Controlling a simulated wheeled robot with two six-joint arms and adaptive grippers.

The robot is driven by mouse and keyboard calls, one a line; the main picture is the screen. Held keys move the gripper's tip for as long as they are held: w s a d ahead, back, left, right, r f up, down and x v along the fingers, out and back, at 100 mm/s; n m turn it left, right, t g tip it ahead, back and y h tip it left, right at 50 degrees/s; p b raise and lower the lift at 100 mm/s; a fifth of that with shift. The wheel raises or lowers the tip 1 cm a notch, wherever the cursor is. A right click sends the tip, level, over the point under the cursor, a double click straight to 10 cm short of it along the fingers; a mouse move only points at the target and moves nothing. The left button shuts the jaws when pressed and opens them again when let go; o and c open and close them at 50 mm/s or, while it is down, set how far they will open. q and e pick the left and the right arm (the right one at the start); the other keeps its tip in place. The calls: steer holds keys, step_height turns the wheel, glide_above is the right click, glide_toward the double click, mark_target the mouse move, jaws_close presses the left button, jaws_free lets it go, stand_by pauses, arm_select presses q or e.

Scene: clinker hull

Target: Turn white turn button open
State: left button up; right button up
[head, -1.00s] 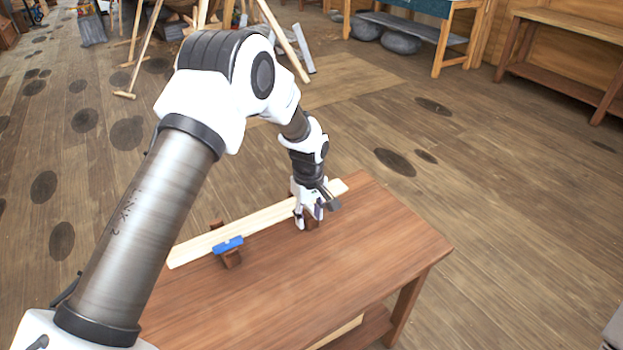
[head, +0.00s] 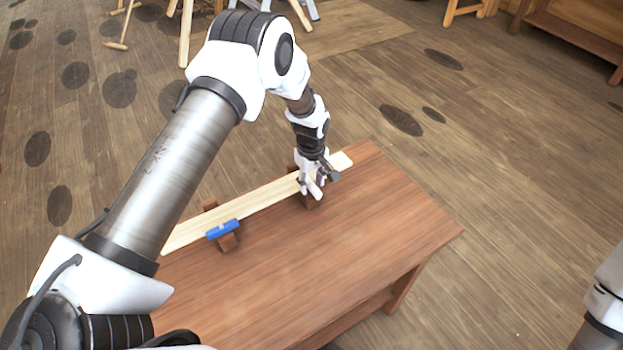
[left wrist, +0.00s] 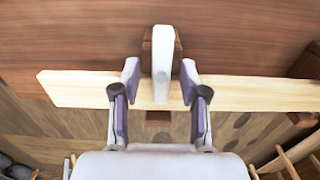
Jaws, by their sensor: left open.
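The white turn button (left wrist: 162,62) is a long, narrow bar on a brown wooden block in the left wrist view. It lies across the pale plank, pointing away from the camera. My left gripper (left wrist: 160,78) is open, with one finger on each side of the button and a visible gap to each. In the head view my left gripper (head: 312,188) is low over the plank's far right part and mostly hides the white button. The pale plank (head: 262,202) lies along the table's far left edge. My right gripper is not in view.
A blue turn button (head: 223,229) sits on another brown block nearer the plank's left part, turned roughly along the plank. The wooden table (head: 330,250) has a wide bare top to the right. Open wooden floor (head: 500,130) lies beyond it.

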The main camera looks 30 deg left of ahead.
arm_select(q)
steer(key=shift+s+d+r, duration=0.1)
steer(key=shift+s+r, duration=0.1)
steer(key=shift+c, duration=0.6)
jaws_close()
steer(key=shift+f+m, duration=0.1)
steer(key=shift+m, duration=0.4)
steer(key=m+b, duration=0.1)
steer(key=m, duration=0.1)
steer(key=shift+m, duration=0.4)
steer(key=m+b, duration=0.1)
steer(key=m, duration=0.3)
steer(key=shift+m, duration=0.3)
steer(key=m+b, duration=0.1)
steer(key=m, duration=0.3)
steer(key=shift+m, duration=0.3)
steer(key=m+b, duration=0.1)
steer(key=m, duration=0.4)
